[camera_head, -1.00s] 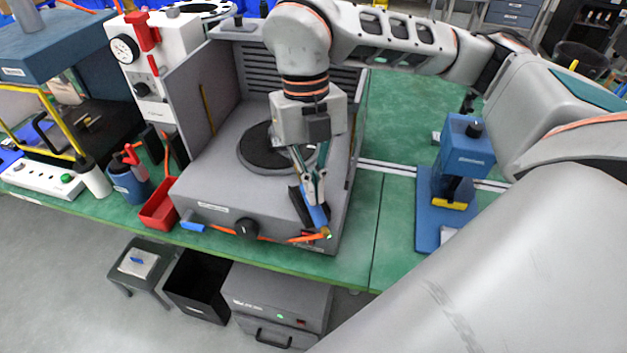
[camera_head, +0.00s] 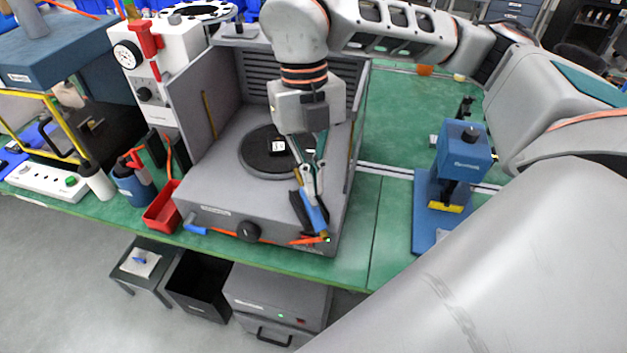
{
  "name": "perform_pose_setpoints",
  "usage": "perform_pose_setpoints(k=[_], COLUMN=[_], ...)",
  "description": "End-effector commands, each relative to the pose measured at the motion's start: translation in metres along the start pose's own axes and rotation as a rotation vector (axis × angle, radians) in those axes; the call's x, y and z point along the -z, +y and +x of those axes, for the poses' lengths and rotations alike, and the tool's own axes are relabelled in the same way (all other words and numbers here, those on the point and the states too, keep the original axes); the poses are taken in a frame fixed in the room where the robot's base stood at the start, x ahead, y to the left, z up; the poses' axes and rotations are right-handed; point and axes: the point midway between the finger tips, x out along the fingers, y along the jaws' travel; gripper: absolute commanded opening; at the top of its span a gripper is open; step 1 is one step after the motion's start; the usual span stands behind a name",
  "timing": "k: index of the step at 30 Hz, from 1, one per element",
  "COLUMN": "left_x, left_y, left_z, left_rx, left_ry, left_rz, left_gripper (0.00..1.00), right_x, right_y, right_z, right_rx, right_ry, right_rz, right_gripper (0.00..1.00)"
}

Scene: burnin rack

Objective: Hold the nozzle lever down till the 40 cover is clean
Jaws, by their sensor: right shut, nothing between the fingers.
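A grey open-fronted cabinet (camera_head: 228,203) stands on the green bench with a round dark turntable (camera_head: 255,160) inside. A small dark piece with a white mark, likely the 40 cover (camera_head: 278,148), lies on the turntable; its label is too small to read. The blue nozzle (camera_head: 314,216) with an orange hose end sits at the cabinet's front right corner. My right gripper (camera_head: 312,192) points down at the nozzle's upper end, fingers closed together with nothing between them. The fingers hide the lever, so I cannot tell whether it is pressed. My left gripper is out of view.
A red tray (camera_head: 161,213) and a blue cup (camera_head: 133,188) stand left of the cabinet. A blue press (camera_head: 462,165) stands on the right. The bench (camera_head: 390,215) between cabinet and press is clear. A black bin (camera_head: 197,285) is below.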

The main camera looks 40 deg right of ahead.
Motion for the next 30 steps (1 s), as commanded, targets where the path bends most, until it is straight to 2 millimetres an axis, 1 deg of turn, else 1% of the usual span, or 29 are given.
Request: perform_pose_setpoints(k=[1, 3, 5, 12, 15, 18, 21, 30], left_x=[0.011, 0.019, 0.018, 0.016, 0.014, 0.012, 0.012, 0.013], left_y=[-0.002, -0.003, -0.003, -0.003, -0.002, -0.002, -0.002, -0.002], left_z=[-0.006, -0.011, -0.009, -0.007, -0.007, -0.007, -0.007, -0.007], left_rx=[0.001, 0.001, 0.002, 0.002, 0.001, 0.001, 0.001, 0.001], left_ry=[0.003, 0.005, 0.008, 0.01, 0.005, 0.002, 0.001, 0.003], left_rz=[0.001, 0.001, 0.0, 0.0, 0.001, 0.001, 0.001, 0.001], left_gripper=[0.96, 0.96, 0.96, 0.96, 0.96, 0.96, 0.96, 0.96], right_x=[0.002, 0.003, 0.001, 0.001, 0.002, 0.002, 0.002, 0.002], right_y=[0.0, 0.0, 0.001, 0.0, 0.0, 0.0, 0.0, 0.0], right_z=[-0.015, -0.028, -0.038, -0.086, -0.101, -0.112, -0.119, -0.122], right_rx=[-0.001, -0.001, -0.003, -0.002, -0.002, -0.001, -0.001, 0.0], right_ry=[-0.003, -0.003, -0.007, -0.006, -0.003, -0.002, -0.002, 0.0], right_rz=[0.001, 0.001, 0.002, 0.003, 0.002, 0.002, 0.001, 0.001], right_gripper=[0.0, 0.0, 0.0, 0.0, 0.0, 0.0, 0.0, 0.0])
